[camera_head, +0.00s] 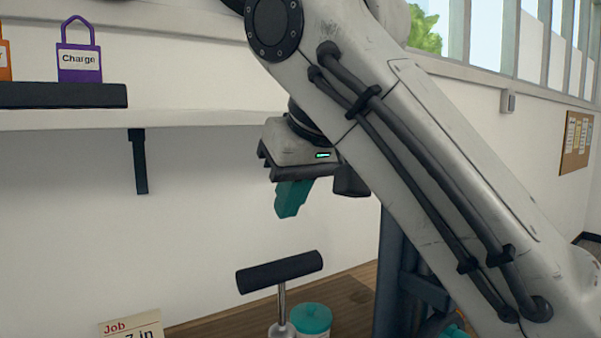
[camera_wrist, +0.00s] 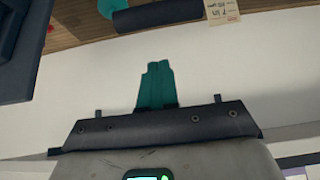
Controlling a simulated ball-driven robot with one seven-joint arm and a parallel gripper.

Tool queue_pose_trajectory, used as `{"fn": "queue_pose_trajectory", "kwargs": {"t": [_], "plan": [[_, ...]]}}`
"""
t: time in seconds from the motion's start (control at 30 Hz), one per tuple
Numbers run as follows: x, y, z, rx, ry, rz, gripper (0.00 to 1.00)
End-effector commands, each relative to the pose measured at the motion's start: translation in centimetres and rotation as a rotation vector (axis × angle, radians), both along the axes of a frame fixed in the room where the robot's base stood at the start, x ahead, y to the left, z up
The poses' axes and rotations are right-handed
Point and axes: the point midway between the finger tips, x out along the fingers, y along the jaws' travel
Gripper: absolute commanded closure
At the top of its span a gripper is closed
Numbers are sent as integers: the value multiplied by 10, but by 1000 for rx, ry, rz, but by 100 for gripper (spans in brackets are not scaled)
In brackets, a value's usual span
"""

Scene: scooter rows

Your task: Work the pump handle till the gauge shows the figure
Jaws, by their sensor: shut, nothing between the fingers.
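The pump handle (camera_head: 280,272) is a black T-shaped grip on a thin metal rod, standing upright above the wooden bench. In the wrist view the black grip (camera_wrist: 158,18) shows near the top edge. A job card (camera_head: 133,326) reading "Job" and partly "7 in" stands at the lower left; it also shows in the wrist view (camera_wrist: 222,11). The gauge is not visible. My gripper (camera_head: 287,214) has teal fingers pressed together, with nothing between them. It is above the pump handle, apart from it. In the wrist view the fingers (camera_wrist: 157,66) point toward the handle.
A teal-lidded jar (camera_head: 311,319) stands just right of the pump rod. A wall shelf (camera_head: 180,119) at the left bears a black tray (camera_head: 62,95) with a purple "Charge" padlock-shaped tag (camera_head: 79,62). The space between gripper and handle is clear.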

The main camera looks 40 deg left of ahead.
Motion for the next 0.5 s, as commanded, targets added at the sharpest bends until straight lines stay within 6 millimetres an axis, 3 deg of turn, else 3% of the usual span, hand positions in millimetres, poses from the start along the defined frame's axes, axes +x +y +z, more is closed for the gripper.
{"fn": "queue_pose_trajectory", "kwargs": {"t": [0.13, 0.2, 0.5], "plan": [[6, 14, -24, -1, 2, -2, 100], [5, 9, -37, -2, 1, -1, 100], [3, 5, -59, 0, 1, -1, 100]]}}
